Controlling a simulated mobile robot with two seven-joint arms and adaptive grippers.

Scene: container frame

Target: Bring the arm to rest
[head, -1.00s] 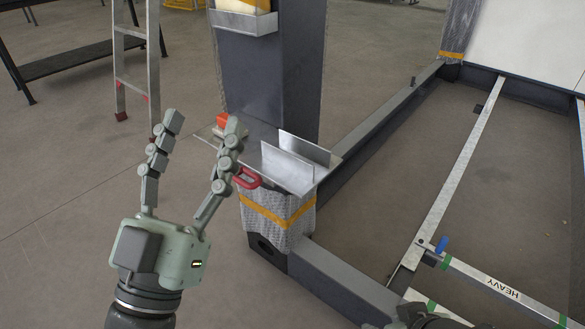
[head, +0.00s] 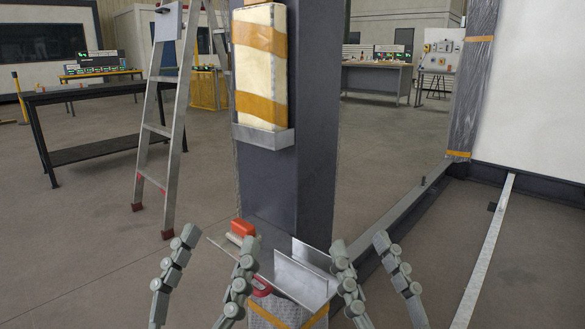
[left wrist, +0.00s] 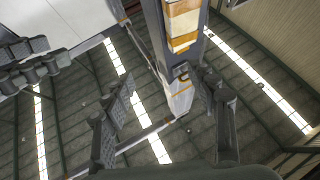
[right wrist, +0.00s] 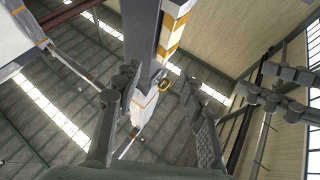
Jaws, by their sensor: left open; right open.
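My left gripper (head: 203,268) is open and empty, its fingers pointing up, at the lower left of the head view. My right gripper (head: 364,268) is also open and empty, fingers up, to the right of it. The two stand on either side of the metal shelf plate (head: 308,284) on the post and partly cover it. The left wrist view shows the left fingers (left wrist: 165,105) spread with nothing between them. The right wrist view shows the right fingers (right wrist: 155,105) spread and empty. Each wrist view also shows part of the other gripper.
A dark post (head: 290,180) stands straight ahead, with a cream, orange-taped block (head: 262,70) in a metal holder. An orange-handled tool (head: 242,228) and a red ring-like piece (head: 262,291) are at the shelf. A ladder (head: 183,100) and a black table (head: 100,92) stand left.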

